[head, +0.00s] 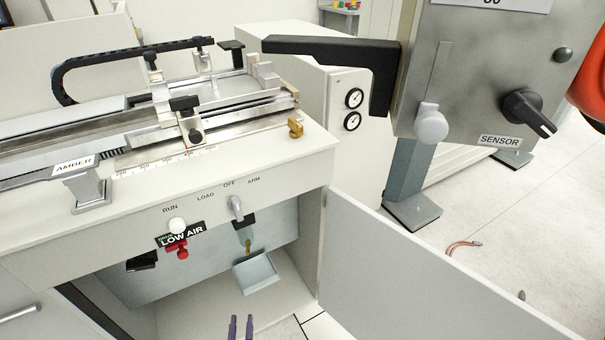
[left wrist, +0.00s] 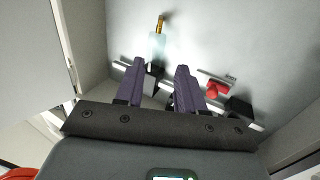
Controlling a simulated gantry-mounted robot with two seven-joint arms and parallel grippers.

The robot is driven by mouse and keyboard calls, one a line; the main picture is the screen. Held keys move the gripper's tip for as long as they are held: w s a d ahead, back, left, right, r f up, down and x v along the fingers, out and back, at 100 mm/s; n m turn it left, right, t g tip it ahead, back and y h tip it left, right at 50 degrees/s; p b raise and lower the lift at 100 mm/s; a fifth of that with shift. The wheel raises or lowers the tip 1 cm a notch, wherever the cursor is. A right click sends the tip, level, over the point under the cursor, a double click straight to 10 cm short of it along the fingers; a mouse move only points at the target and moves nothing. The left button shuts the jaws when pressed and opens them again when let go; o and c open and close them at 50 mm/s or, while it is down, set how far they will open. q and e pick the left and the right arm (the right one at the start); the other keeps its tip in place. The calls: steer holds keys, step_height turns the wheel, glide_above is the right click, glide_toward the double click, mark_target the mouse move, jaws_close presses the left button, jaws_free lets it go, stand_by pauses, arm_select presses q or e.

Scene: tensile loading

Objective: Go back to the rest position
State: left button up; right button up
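My left gripper (head: 241,328) shows only its two purple fingertips at the bottom edge of the head view, in front of the open cabinet. In the left wrist view the fingers (left wrist: 159,85) stand apart with nothing between them, so it is open and empty. Ahead of them in that view are a brass fitting (left wrist: 160,24), a red knob (left wrist: 212,90) and a black block (left wrist: 239,106) on the grey panel. My right gripper is in neither view.
The cabinet's open door (head: 420,275) extends to the lower right. Inside the cabinet are a small grey tray (head: 257,273) and red knob (head: 182,253). Above is the machine bed (head: 140,157). A metal SENSOR box (head: 465,75) with a black lever (head: 335,48) hangs at upper right.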

arm_select(q)
steer(key=s+a+r+g+p, duration=0.15)
steer(key=s+r+p, duration=0.25)
steer(key=r+p, duration=1.5)
steer(key=s+a+r+m+g+h+p, duration=0.1)
steer(key=s+r+g+p, duration=0.3)
steer(key=r+p, duration=1.45)
steer(key=s+a+r+g+p, duration=0.15)
steer(key=s+r+p, duration=0.35)
steer(key=r+p, duration=1.4)
steer(key=s+r+g+p, duration=0.2)
steer(key=s+r, duration=0.2)
steer(key=r, duration=0.6)
steer(key=s+r+m+g, duration=0.1)
steer(key=s+r+g, duration=0.1)
steer(key=s+g, duration=0.3)
steer(key=s, duration=0.4)
steer(key=shift+a+m+b, duration=0.15)
steer(key=shift+m+b, duration=0.15)
steer(key=shift+m, duration=0.1)
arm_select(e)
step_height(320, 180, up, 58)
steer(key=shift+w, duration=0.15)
